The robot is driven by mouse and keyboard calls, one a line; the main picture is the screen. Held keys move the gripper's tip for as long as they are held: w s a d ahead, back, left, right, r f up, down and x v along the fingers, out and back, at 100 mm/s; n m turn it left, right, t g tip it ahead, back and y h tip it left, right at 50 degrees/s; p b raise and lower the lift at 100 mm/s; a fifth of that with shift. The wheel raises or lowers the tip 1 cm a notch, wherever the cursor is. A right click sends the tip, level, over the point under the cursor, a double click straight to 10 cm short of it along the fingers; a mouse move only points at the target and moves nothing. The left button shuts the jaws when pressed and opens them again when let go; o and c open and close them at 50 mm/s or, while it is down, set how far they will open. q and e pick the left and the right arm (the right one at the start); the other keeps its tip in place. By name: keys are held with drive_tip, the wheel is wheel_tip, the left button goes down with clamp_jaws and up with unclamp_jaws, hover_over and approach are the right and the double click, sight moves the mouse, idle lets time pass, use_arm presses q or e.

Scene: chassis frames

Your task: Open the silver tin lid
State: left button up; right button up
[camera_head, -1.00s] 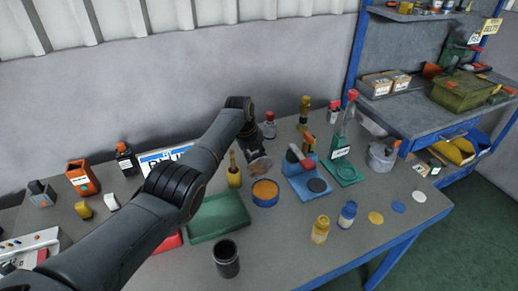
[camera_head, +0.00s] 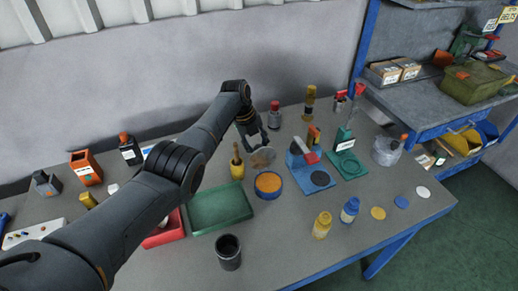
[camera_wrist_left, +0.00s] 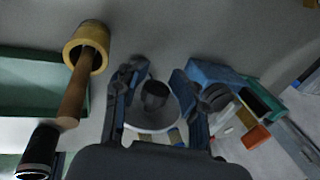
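A round silver-grey tin (camera_head: 262,158) with a brownish top stands behind the blue-rimmed tin of orange contents (camera_head: 268,184). In the left wrist view a pale round disc (camera_wrist_left: 150,122) with a dark round spot or knob lies between my fingers; it appears to be the top of the silver tin. My left gripper (camera_head: 254,133) is just behind the tin in the head view. In the left wrist view its fingers (camera_wrist_left: 155,75) are apart, one on each side of the disc. I cannot tell whether they touch it. My right gripper is not in view.
A yellow pot with a wooden handle (camera_head: 237,168) stands close left of the tin. A blue stand (camera_head: 312,181) and a green stand (camera_head: 345,166) are to the right. A green tray (camera_head: 221,207) and black cup (camera_head: 229,253) are in front.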

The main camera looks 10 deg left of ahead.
use_arm(q)
drive_tip(key=shift+o, duration=0.2)
drive_tip(key=shift+s+f, duration=0.2)
drive_tip(key=shift+s, duration=0.05)
drive_tip(key=shift+d+r, duration=0.1)
drive_tip(key=shift+d, duration=0.05)
drive_tip(key=v, duration=1.2)
drive_tip(key=shift+a, duration=0.25)
drive_tip(key=shift+w, duration=0.1)
